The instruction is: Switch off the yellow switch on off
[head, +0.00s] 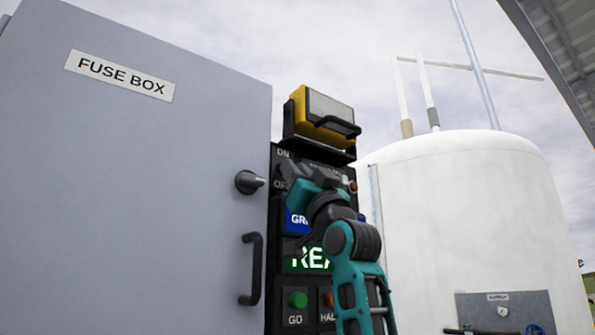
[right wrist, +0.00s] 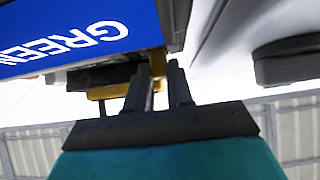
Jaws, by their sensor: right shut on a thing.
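My right gripper (head: 300,175) reaches up to the ON/OFF part of the black control panel in the head view. It covers most of what sits there; only parts of the ON and OFF labels (head: 282,153) show. In the right wrist view its two dark fingers (right wrist: 160,85) are shut on a narrow yellow piece (right wrist: 157,62), which looks like the yellow switch. The switch's position cannot be made out. A yellow housing (head: 300,108) with a grey lid and black handle stands above, at the top of the panel. My left gripper is not in view.
The grey fuse box (head: 140,190) fills the left, with a knob (head: 249,182) and black handle (head: 251,268) close to my gripper. A blue label (head: 294,222) and green GO button (head: 298,299) lie below. A white tank (head: 465,220) stands at the right.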

